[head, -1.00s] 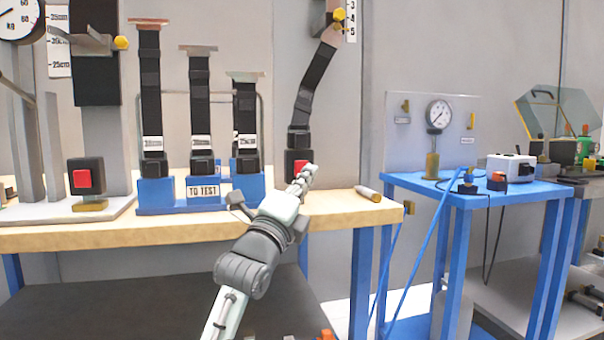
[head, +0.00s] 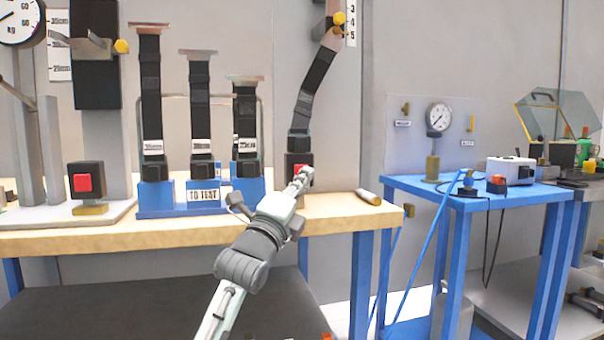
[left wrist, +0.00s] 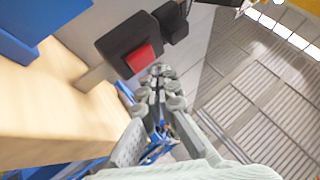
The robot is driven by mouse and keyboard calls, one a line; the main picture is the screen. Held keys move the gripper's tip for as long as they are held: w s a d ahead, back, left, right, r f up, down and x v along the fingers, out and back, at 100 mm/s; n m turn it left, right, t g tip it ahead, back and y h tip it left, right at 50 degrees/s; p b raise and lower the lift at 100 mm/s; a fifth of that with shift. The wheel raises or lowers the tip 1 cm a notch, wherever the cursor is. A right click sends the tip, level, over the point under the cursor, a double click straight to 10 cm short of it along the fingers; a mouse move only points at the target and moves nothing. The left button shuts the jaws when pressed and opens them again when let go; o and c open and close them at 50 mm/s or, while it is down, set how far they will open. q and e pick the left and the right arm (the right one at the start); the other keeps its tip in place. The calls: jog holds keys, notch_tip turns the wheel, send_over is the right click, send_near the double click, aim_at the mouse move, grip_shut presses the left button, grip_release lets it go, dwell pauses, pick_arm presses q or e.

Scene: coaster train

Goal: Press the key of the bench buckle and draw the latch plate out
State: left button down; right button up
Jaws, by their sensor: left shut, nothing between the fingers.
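The bench buckle (head: 291,159) is a dark block on the wooden bench, with a black strap (head: 316,85) rising from it, tilted to the right. Its red key is partly hidden by my gripper in the head view. In the left wrist view the buckle (left wrist: 118,42) shows its red key (left wrist: 140,58) clearly, with a smaller black block, likely the latch plate end (left wrist: 170,22), beside it. My left gripper (head: 303,174) is shut and empty. Its fingertips (left wrist: 160,72) are right at the key's edge; I cannot tell whether they touch. My right gripper is not in view.
A second buckle with a red key (head: 83,184) stands at the left on a pale base. A blue rack marked TO TEST (head: 203,194) holds 3 straps. A small cylinder (head: 368,197) lies near the bench's right end. A blue table (head: 420,184) stands to the right.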

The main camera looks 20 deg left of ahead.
pick_arm(q)
jog(key=shift+w+a, duration=0.1)
dwell(0.7)
jog(key=shift+w+a, duration=0.15)
jog(key=shift+w, duration=0.1)
jog(key=shift+w+a+p, duration=0.3)
jog(key=shift+w+p, duration=0.15)
dwell(0.8)
jog(key=shift+s+d, duration=0.1)
jog(key=shift+s, duration=0.05)
jog(key=shift+s+d+p, duration=0.3)
jog(key=shift+s+d, duration=0.1)
jog(key=shift+s, duration=0.25)
jog(key=shift+s+d, duration=0.1)
jog(key=shift+s+d+p, duration=0.3)
jog(key=shift+s+d, duration=0.4)
jog(key=shift+s, duration=0.3)
jog(key=shift+s+d+p, duration=0.25)
jog(key=shift+s+d, duration=0.4)
jog(key=shift+s, duration=0.35)
